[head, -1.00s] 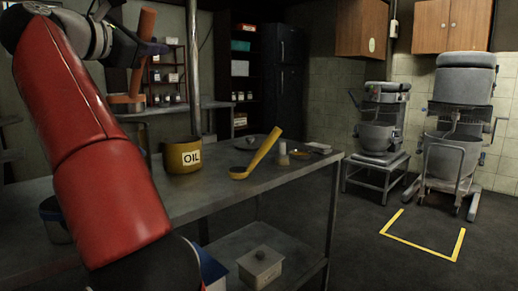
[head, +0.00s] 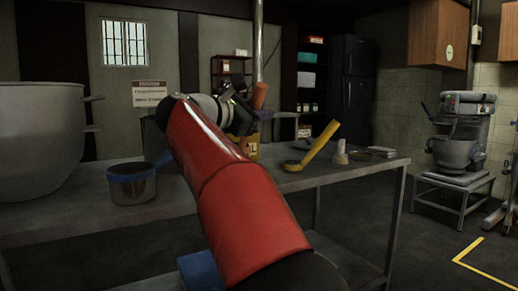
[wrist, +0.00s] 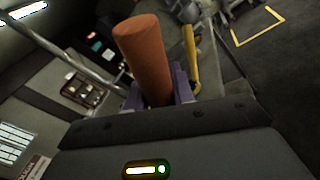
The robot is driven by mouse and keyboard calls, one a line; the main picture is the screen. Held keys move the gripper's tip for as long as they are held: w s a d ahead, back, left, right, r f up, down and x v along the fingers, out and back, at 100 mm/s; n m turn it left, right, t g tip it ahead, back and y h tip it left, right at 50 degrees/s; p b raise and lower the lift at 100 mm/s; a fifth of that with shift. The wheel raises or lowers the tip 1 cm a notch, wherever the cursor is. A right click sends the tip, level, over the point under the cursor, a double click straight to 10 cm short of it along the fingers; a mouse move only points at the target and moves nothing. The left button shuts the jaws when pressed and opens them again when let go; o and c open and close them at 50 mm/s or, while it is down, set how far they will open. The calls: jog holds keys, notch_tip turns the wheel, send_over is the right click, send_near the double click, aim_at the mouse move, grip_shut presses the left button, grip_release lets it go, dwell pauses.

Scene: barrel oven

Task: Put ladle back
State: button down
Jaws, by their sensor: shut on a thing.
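My gripper (head: 254,106) is shut on an orange handle (head: 260,94), most likely a ladle's, and holds it above the table. In the wrist view the handle (wrist: 143,52) rises upright between the purple fingers (wrist: 157,90). Its lower end is hidden behind my arm and gripper in the head view, and below the gripper body in the wrist view. A yellow ladle (head: 318,146) rests on the metal table right of my gripper, its handle slanting up. It also shows in the wrist view (wrist: 192,60).
The metal table (head: 350,172) also bears a big grey pot (head: 38,140) at the left and a blue-rimmed container (head: 132,184). A small pale object (head: 340,152) stands right of the yellow ladle. The floor to the right is open up to the mixer (head: 458,140).

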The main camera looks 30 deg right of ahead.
jog(key=shift+f+b, duration=0.65)
jog(key=shift+f, duration=2.3)
jog(key=c, duration=1.2)
grip_release()
jog(key=v, duration=1.2)
jog(key=shift+b, duration=0.3)
